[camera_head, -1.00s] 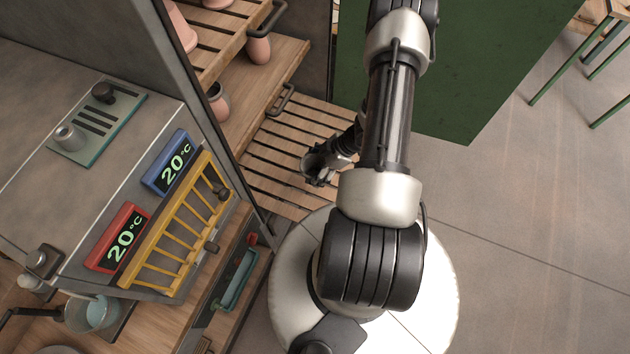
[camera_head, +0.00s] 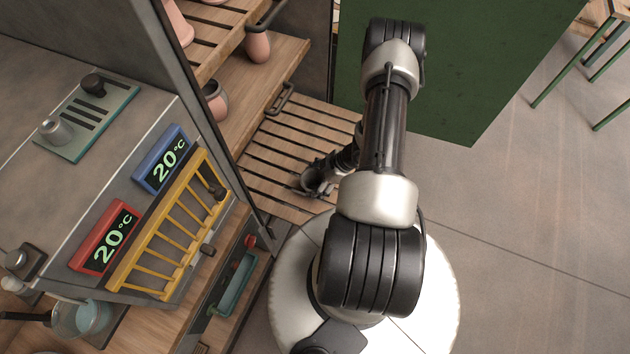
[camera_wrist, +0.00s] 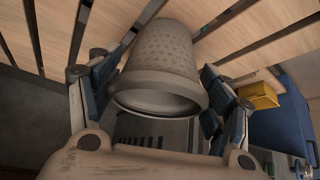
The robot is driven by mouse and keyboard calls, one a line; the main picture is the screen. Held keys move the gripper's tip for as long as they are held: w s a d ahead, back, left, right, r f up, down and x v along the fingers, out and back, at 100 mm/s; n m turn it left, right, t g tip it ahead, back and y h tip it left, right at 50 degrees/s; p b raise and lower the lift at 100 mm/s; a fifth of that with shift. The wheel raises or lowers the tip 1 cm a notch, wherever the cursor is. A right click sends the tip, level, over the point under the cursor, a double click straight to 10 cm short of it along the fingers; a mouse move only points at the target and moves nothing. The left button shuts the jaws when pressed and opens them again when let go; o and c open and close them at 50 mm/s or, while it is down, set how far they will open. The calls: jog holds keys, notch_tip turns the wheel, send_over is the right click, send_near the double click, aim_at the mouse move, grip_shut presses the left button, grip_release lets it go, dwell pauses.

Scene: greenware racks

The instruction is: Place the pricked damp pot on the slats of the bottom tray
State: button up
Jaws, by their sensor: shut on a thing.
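The grey pricked pot (camera_wrist: 163,58), covered in small dimples, is between the fingers of my gripper (camera_wrist: 160,84) in the wrist view. The gripper is shut on its sides, and the pot's open rim faces the camera. The bottom tray (camera_head: 300,128) is a pulled-out tray of wooden slats in the head view. My gripper (camera_head: 317,181) is over the tray's front right part there. In the wrist view the slats (camera_wrist: 235,48) lie behind the far end of the pot. I cannot tell whether the pot touches them.
Above and left of the tray are a wooden shelf (camera_head: 238,110) and a higher slatted tray (camera_head: 225,16), with pink pots (camera_head: 257,46). A cabinet with two 20 °C displays (camera_head: 163,165) stands left. A green panel (camera_head: 450,75) stands behind my arm. Open floor lies right.

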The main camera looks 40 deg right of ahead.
jog(key=o, duration=1.3)
jog(key=shift+f, duration=0.1)
jog(key=shift+c, duration=0.2)
